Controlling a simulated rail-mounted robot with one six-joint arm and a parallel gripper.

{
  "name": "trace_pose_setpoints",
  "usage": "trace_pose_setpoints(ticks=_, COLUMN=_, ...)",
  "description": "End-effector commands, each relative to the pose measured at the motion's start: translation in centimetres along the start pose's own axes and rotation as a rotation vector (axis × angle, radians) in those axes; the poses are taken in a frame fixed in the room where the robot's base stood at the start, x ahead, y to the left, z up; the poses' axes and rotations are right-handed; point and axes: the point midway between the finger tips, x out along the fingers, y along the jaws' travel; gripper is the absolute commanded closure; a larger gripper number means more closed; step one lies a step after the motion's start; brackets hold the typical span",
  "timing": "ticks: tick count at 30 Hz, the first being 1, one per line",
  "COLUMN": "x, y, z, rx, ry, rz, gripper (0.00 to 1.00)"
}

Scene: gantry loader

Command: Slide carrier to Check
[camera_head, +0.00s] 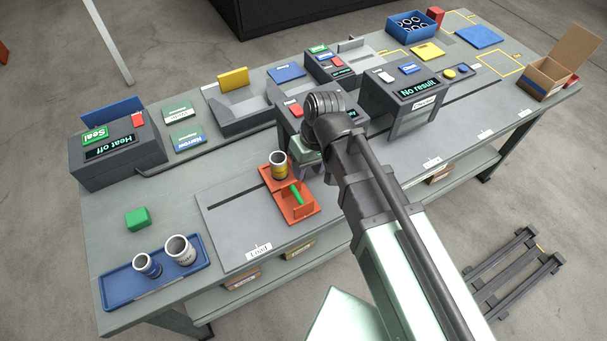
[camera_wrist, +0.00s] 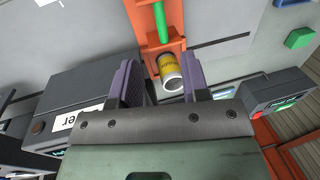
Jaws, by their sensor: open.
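The orange carrier (camera_head: 298,208) sits on the slotted grey track plate, just past the Load label (camera_head: 258,251). It has a green bar handle (camera_head: 297,194) and bears an upright cup with a yellow label (camera_head: 279,166). My gripper (camera_head: 308,170) is just right of the carrier, partly hidden by my arm. In the wrist view my open purple jaws (camera_wrist: 160,66) lie either side of the yellow-labelled cup (camera_wrist: 172,73) in the picture; I cannot tell whether they touch it. The carrier's green handle (camera_wrist: 161,22) lies beyond the jaws.
A station showing "No result" (camera_head: 419,89) straddles the track to the right. Behind stands the "Heat off" box (camera_head: 108,147). A blue tray (camera_head: 120,287) with two cups and a green block (camera_head: 138,218) are at left. An open carton (camera_head: 550,76) is far right.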

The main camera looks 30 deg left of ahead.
Motion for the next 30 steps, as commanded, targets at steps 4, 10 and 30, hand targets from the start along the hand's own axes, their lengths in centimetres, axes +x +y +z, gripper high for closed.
trace_pose_setpoints(ticks=4, x=1.2, y=0.1, z=0.0, rx=-0.001, ry=0.000, rz=0.000, gripper=0.58)
trace_pose_setpoints(ticks=10, x=5.5, y=0.2, z=0.0, rx=-0.001, ry=0.000, rz=0.000, gripper=0.58)
trace_pose_setpoints(ticks=30, x=10.8, y=0.0, z=-0.1, rx=0.000, ry=0.000, rz=0.000, gripper=0.70)
